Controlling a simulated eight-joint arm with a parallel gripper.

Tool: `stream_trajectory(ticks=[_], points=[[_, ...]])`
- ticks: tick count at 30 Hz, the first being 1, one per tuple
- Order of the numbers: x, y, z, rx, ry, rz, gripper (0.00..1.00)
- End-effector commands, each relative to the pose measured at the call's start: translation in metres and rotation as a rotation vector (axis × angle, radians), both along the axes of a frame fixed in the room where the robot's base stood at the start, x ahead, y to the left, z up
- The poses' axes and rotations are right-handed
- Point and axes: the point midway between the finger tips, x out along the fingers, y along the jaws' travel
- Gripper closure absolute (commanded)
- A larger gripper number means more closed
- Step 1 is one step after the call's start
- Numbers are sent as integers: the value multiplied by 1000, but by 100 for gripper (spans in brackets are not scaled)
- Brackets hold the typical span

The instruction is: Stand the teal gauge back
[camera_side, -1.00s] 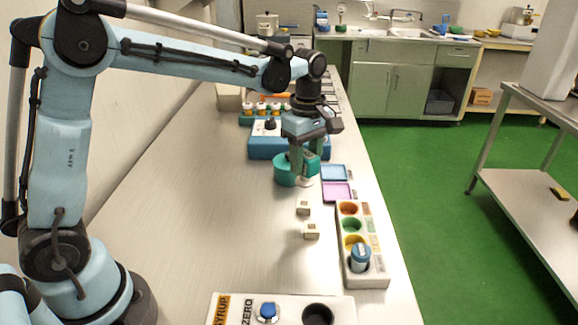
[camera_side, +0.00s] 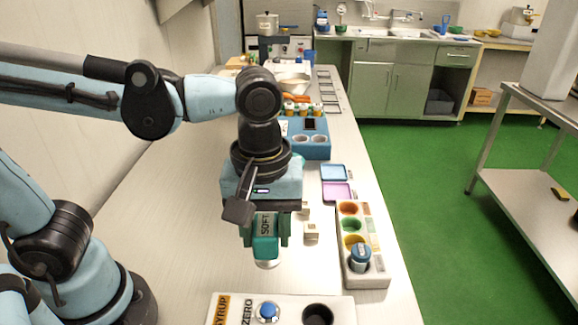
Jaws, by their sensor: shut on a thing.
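My gripper (camera_side: 265,236) points down over the left-centre of the bench, shut on the teal gauge (camera_side: 265,249). The gauge is a teal body with a dark "SOFT" label and a pale rounded end facing down and toward the camera. The fingers hide its sides, and I cannot tell how far its end is above the bench. To its right stands a cream rack (camera_side: 352,277) with orange, green and yellow wells and a blue-capped item (camera_side: 361,256) in the nearest place. In front is a white panel (camera_side: 285,302) marked SYRUP and ZERO, with a blue button and a dark round hole (camera_side: 317,315).
Small cream blocks (camera_side: 311,230) sit between the gauge and the rack. Blue (camera_side: 334,172) and pink (camera_side: 338,190) trays lie beyond the rack. A blue device (camera_side: 318,145) with two pale round openings stands behind my gripper. The bench left of my gripper is clear.

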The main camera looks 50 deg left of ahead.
Motion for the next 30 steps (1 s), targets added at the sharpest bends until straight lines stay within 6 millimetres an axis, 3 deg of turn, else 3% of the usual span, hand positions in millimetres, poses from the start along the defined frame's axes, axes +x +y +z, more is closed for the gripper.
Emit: stream_trajectory(ticks=[3,6,21,30], points=[[-11,-1,-2,0,0,-37,79],[-11,2,-6,0,0,-44,79],[53,72,-62,0,0,-41,79],[64,85,-76,0,0,-46,79]])
